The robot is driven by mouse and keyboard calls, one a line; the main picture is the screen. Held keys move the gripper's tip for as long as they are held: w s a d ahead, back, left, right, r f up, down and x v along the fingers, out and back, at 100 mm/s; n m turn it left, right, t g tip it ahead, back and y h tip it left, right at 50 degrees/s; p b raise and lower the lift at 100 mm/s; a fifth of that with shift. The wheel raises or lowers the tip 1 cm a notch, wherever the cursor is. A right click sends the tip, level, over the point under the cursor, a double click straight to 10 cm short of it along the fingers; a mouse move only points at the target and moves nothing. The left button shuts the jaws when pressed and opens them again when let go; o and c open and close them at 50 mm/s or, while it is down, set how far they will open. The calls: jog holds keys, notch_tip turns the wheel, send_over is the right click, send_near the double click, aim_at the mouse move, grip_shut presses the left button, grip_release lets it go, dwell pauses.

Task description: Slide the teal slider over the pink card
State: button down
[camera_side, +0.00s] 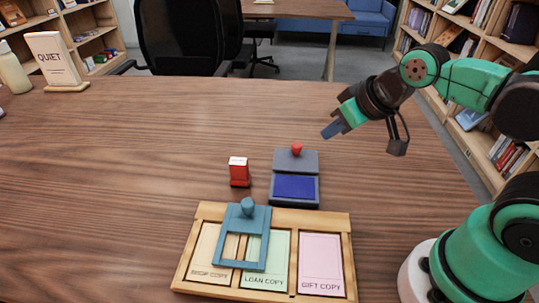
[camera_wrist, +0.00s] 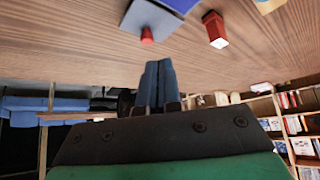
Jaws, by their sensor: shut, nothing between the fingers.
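The teal slider (camera_side: 256,214) is a flat frame with a round knob on top. It lies on the wooden tray (camera_side: 320,217), straddling the cream card (camera_side: 208,246) and the green card marked LOAN COPY (camera_side: 279,264). The pink card (camera_side: 320,256), marked GIFT COPY, is in the right compartment, uncovered, with the slider to its left. My gripper (camera_side: 328,131) is shut and empty, in the air above and behind the ink pad, well away from the slider. Its blue fingers show together in the wrist view (camera_wrist: 155,75).
A blue ink pad (camera_side: 296,187) with its grey, red-knobbed lid (camera_side: 296,160) stands behind the tray. A red stamp (camera_side: 239,172) stands left of it. A QUIET sign (camera_side: 54,58) and a bottle (camera_side: 13,70) are at the far left.

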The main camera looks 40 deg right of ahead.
jog(key=c, duration=1)
grip_release()
jog(key=shift+a, duration=0.1)
jog(key=o, duration=0.3)
jog(key=shift+w+a+r+g, duration=0.1)
jog(key=shift+w+a+g, duration=0.15)
jog(key=shift+a+g, duration=0.1)
jog(key=shift+o, duration=0.6)
jog(key=w+a+f+g, duration=0.1)
jog(key=w+a+g, duration=0.2)
jog(key=a, duration=0.4)
jog(key=shift+a+g+y, duration=0.35)
jog(key=shift+g+y, duration=0.05)
jog(key=shift+g, duration=0.05)
jog(key=g, duration=0.2)
send_over(248, 202)
notch_tip(248, 202, down, 3)
jog(key=shift+f+h, duration=0.1)
jog(key=shift+h, duration=0.3)
jog(key=shift+a+f+g, duration=0.1)
jog(key=shift+f+g, duration=0.2)
jog(key=shift+f, duration=2.6)
grip_shut()
